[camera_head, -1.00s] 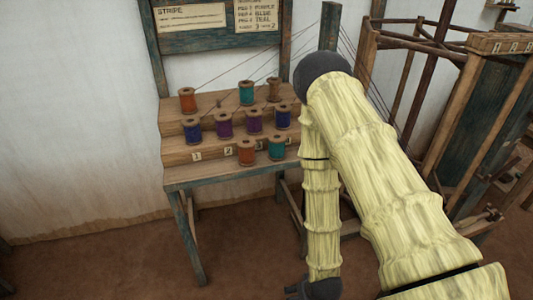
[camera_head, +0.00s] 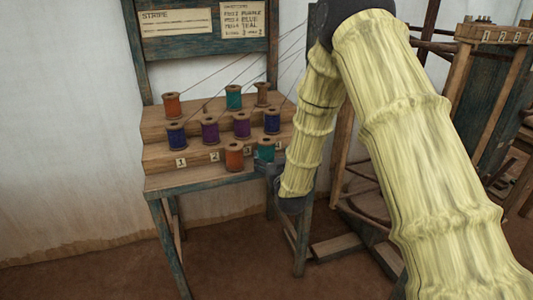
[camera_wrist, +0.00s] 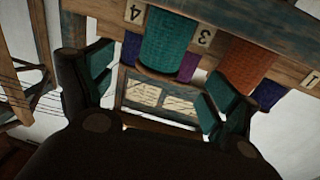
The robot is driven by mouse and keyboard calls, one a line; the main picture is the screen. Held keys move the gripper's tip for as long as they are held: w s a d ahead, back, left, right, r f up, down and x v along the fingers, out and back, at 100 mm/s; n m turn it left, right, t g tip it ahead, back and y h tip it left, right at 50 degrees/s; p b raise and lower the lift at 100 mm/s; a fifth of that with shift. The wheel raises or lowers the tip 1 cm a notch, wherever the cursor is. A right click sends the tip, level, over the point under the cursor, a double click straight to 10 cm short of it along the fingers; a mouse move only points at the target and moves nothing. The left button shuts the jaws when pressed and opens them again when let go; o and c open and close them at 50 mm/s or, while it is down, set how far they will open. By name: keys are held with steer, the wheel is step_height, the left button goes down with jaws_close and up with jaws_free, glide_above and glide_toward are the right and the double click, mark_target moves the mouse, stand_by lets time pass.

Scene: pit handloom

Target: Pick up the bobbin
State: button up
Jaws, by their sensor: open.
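Several bobbins of coloured thread stand upright on a stepped wooden stand (camera_head: 160,156). A teal bobbin (camera_head: 265,148) stands at the front right, beside an orange bobbin (camera_head: 234,156). My gripper (camera_head: 272,172) is at the stand's front edge, close to this teal bobbin and partly hidden by my arm. In the wrist view, my gripper (camera_wrist: 157,72) is open and empty, with its fingers spread to either side of the line to the teal bobbin (camera_wrist: 168,38). The orange bobbin (camera_wrist: 247,65) lies to the right of the fingers there. I cannot tell whether a finger touches the teal bobbin.
Purple (camera_head: 210,129) and blue (camera_head: 176,136) bobbins stand on the step behind. Orange (camera_head: 172,105), teal (camera_head: 234,97) and brown (camera_head: 262,94) ones stand on top. Threads run up to the right. A sign board (camera_head: 176,21) rises behind. A wooden frame (camera_head: 445,125) stands right.

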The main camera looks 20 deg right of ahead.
mark_target(267, 145)
steer(key=shift+w+d+f+p, duration=0.1)
steer(key=shift+w+d+p, duration=0.1)
steer(key=shift+w, duration=1.9)
steer(key=shift+w+d+f+p, duration=0.1)
steer(key=shift+w+p, duration=0.1)
steer(key=shift+w, duration=1.85)
steer(key=c, duration=1.2)
